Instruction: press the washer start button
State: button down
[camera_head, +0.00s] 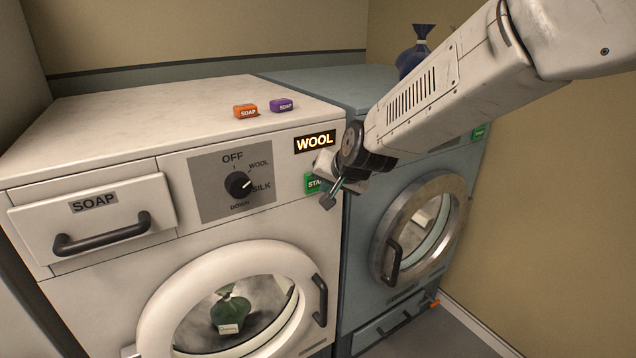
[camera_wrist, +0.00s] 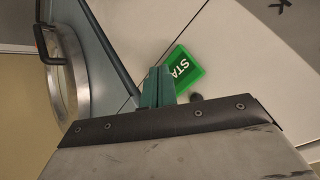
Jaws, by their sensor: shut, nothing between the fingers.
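The white washer (camera_head: 90,130) stands at the left in the head view, with its round door closed and a green sack (camera_head: 231,306) behind the glass. Its green start button (camera_head: 312,184) is at the upper right of the front, partly hidden by my gripper (camera_head: 328,203). My gripper is shut and empty, in front of the button's right side. In the wrist view the start button (camera_wrist: 186,68) shows, with the fingers (camera_wrist: 157,84) at its left edge. I cannot tell whether they touch it. The dial (camera_head: 239,184) and a lit "WOOL" display (camera_head: 315,141) are on the panel.
A blue-grey machine (camera_head: 365,190) with a round door stands close on the right. An orange soap box (camera_head: 246,111) and a purple one (camera_head: 282,105) lie on the washer top. The soap drawer (camera_head: 95,217) is closed. A blue sack (camera_head: 412,56) stands behind my arm.

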dwell(0.7)
jog(key=shift+w+a, duration=0.2)
jog(key=shift+w, duration=0.15)
